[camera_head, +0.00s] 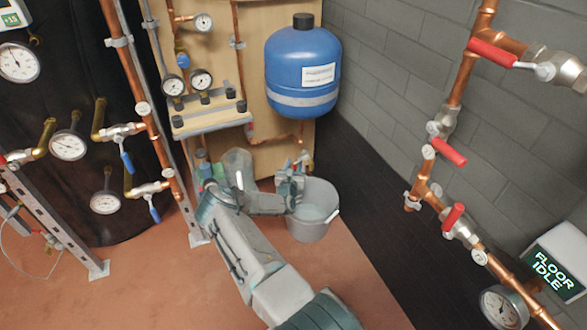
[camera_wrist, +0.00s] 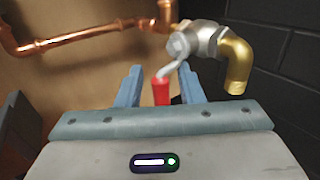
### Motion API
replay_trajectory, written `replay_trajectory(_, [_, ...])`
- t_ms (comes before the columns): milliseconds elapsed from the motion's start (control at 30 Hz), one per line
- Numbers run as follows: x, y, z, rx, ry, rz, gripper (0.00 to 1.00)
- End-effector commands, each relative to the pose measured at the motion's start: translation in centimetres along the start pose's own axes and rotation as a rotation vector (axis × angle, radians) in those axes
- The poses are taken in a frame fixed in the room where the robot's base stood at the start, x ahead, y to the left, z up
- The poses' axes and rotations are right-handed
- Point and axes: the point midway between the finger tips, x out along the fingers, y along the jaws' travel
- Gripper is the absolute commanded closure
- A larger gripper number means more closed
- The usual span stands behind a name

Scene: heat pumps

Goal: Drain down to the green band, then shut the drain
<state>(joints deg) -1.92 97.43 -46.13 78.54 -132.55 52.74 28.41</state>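The drain valve (camera_wrist: 198,40) has a silver body, a brass spout (camera_wrist: 237,65) pointing down and a red-tipped lever (camera_wrist: 161,90). In the head view the valve (camera_head: 304,162) sits low on copper pipe, above a grey bucket (camera_head: 322,228) with liquid in it. My gripper (camera_wrist: 160,82) is open, with the red lever tip between its fingers and a gap on each side. In the head view my gripper (camera_head: 290,181) is beside the valve over the bucket's left rim. Dial gauges (camera_head: 173,85) (camera_head: 201,79) hang on the board; I cannot make out a green band.
A blue tank (camera_head: 303,67) hangs above the valve. Copper pipes with red levers (camera_head: 449,151) run at the right, near a "FLOOR IDLE" display (camera_head: 555,270). Blue-lever valves (camera_head: 126,161) and more gauges (camera_head: 68,145) are at the left. The floor in front is clear.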

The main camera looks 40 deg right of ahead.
Motion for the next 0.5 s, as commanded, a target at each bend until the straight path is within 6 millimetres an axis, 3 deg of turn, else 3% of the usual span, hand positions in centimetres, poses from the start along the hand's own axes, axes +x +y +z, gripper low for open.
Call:
replay_trajectory(233, [0.07,0.01,0.04,0.0,0.0,0.0,0.66])
replay_trajectory(367, [0.06,0.01,0.03,0.001,0.0,0.0,1.0])
replay_trajectory(500, [-0.17,0.27,0.03,0.001,0.001,0.001,1.0])
